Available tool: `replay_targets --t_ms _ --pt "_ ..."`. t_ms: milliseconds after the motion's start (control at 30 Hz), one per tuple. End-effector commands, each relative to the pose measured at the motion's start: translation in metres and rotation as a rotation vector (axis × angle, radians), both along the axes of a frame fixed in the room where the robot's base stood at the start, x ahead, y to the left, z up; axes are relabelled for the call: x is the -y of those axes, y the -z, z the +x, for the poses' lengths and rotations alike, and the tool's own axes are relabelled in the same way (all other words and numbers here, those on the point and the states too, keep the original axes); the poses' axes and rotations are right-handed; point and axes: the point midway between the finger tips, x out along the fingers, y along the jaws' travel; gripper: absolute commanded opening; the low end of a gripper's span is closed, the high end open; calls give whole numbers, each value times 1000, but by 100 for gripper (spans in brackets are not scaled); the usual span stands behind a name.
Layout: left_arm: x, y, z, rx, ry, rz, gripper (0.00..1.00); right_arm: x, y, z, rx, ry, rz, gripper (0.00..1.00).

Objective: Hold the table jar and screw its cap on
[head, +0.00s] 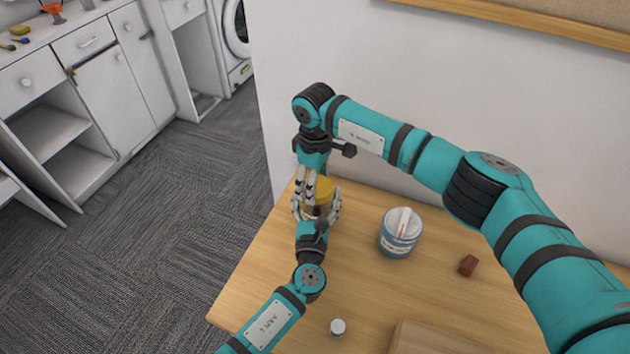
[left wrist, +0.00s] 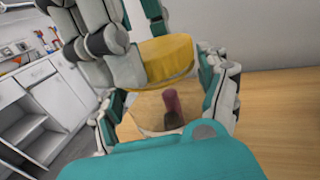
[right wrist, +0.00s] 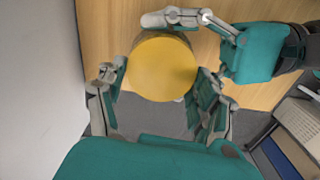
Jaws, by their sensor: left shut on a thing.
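The jar (left wrist: 150,108) is see-through, with something dark reddish inside. It stands between the fingers of my left gripper (head: 318,212), which is shut on its body. The yellow cap (right wrist: 162,68) sits on top of the jar and also shows in the left wrist view (left wrist: 165,60). I cannot tell how tightly it is seated. My right gripper (right wrist: 160,82) reaches over the jar from above, with its fingers on both sides of the cap. A narrow gap shows beside its left finger, so it looks open around the cap. In the head view the fingers hide much of the jar.
A blue and white tub (head: 398,236) stands right of the jar on the wooden table (head: 270,265). A small brown block (head: 467,265), a small white-topped piece (head: 338,328) and a wooden board (head: 435,340) lie nearby. A wall is behind the table.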

Motion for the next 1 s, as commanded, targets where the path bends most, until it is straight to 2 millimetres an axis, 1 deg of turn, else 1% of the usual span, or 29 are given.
replay_targets --t_ms 33,133,167,467,567,800,900,1000 --pt "0 1 -1 -2 0 0 0 0 -1 1 2 1 0 76" --pt "0 1 -1 -2 0 1 0 0 -1 1 1 0 0 89" --pt "0 1 -1 -2 0 1 0 0 -1 1 1 0 0 90" --pt "0 1 0 -2 0 1 0 0 -2 0 0 -1 1 90" --pt "0 1 0 -1 0 1 0 0 -10 1 1 -1 2 90" --pt "0 1 0 -1 0 1 0 0 -41 0 0 -2 1 90" --pt "0 1 0 -1 0 1 0 0 -45 0 0 -2 1 90" --pt "0 1 0 -1 0 1 0 0 -45 0 -1 -2 0 90"
